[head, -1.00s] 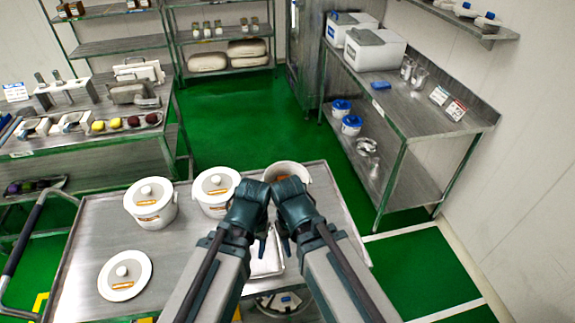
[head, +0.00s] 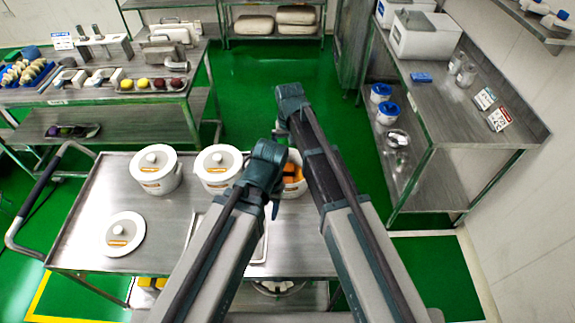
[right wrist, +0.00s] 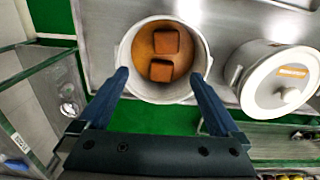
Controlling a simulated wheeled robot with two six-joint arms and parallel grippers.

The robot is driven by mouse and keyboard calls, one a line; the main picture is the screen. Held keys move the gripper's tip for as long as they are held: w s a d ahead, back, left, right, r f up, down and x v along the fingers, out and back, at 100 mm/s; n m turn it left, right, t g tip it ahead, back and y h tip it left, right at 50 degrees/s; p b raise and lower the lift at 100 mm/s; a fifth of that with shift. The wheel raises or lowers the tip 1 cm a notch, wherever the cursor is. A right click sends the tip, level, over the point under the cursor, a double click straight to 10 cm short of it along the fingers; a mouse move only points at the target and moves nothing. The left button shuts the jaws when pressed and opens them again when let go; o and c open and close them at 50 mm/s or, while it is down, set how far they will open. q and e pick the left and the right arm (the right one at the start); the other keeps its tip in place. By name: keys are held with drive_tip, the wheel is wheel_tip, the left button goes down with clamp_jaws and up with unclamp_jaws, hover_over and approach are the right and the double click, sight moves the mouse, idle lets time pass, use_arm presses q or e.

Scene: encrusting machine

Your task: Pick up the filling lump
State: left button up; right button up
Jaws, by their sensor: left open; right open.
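An open white pot (right wrist: 125,55) is in the right wrist view, with two brown filling lumps (right wrist: 166,42) (right wrist: 160,71) on an orange-brown floor inside. My right gripper (right wrist: 160,75) is open and empty, its fingers over the pot's near side and spread around the lower lump's sides in the picture; the height gap is hard to tell. In the head view the pot (head: 296,189) is mostly hidden behind my arms, with some orange inside showing. My left gripper (head: 268,180) is beside the pot's left side, open, with no held object visible. My right gripper (head: 283,122) is beyond it.
Two lidded white pots (head: 155,172) (head: 218,167) stand left of the open pot on the steel cart (head: 85,225). A loose lid (head: 124,234) lies at the cart's front left. A steel bench (head: 440,110) stands to the right. Green floor lies between.

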drive_tip(key=w, duration=0.3)
drive_tip(key=b, duration=0.9)
hover_over(288, 167)
drive_tip(key=shift+m, duration=0.3)
drive_tip(key=f, duration=0.8)
drive_tip(key=shift+s+a+f, duration=0.1)
drive_tip(key=shift+s, duration=0.3)
use_arm(q)
wheel_tip(288, 167, down, 8)
drive_tip(key=shift+f, duration=0.15)
wheel_tip(288, 167, down, 5)
drive_tip(key=b, duration=0.5)
drive_tip(key=shift+f, duration=0.1)
use_arm(e)
drive_tip(key=f, duration=0.2)
drive_tip(key=w+f, duration=0.1)
drive_tip(key=f, duration=0.2)
drive_tip(key=shift+f, duration=0.1)
